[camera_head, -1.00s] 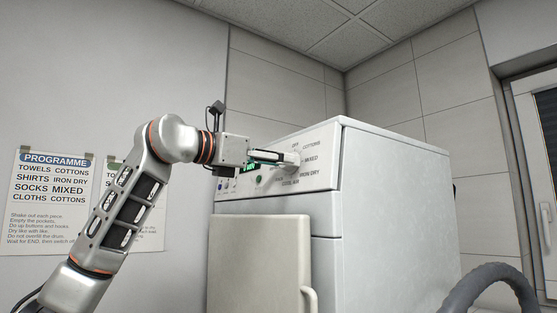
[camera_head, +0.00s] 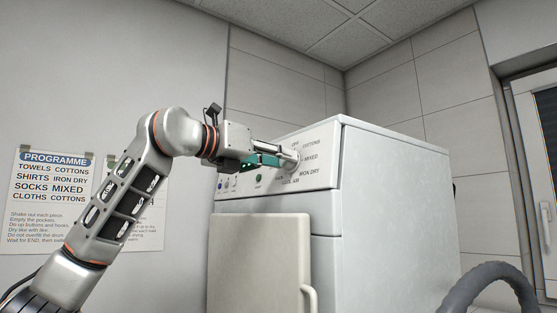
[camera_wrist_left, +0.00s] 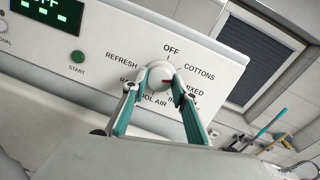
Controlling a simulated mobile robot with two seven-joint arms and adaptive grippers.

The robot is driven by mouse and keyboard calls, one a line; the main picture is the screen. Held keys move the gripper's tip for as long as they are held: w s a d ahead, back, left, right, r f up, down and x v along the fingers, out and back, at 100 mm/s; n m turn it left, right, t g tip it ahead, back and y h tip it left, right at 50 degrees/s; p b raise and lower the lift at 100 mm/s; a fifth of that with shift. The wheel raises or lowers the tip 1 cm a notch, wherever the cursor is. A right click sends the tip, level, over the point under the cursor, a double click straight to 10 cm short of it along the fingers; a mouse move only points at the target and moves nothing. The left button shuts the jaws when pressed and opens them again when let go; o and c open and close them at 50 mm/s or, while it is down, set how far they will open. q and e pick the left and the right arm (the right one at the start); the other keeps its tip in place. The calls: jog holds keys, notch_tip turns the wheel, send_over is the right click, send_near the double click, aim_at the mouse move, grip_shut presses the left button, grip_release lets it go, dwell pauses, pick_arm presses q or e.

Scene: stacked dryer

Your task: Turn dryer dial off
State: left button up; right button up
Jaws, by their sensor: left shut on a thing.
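The dryer (camera_head: 390,220) is a white machine with a tilted control panel at its top front. My left gripper (camera_head: 289,157) reaches the dial from the left. In the left wrist view its fingers (camera_wrist_left: 156,81) are shut on the dial, one on each side. The fingers hide parts of the lower labels. My right gripper is not in view.
A green START button (camera_wrist_left: 77,56) and a green-lit display (camera_wrist_left: 48,10), cut off at the top, are left of the dial. A dryer door (camera_head: 255,255) is below the panel. A grey hose (camera_head: 490,280) curves at lower right. A programme sheet (camera_head: 50,205) hangs on the wall.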

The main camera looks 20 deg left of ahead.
pick_arm(q)
jog(key=shift+r+n+g+y, duration=0.1)
jog(key=shift+n+g+y, duration=0.2)
jog(key=shift+n, duration=2.1)
jog(key=shift+r+n+g+y, duration=0.15)
jog(key=shift+n+y, duration=0.3)
jog(key=shift+n, duration=1.95)
jog(key=shift+r+n+g+y, duration=0.1)
jog(key=shift+n+g+y, duration=0.2)
jog(key=shift+n, duration=2.1)
jog(key=o, duration=1.1)
jog(key=shift+f, duration=0.1)
jog(key=v, duration=1.2)
jog(key=shift+d, duration=0.1)
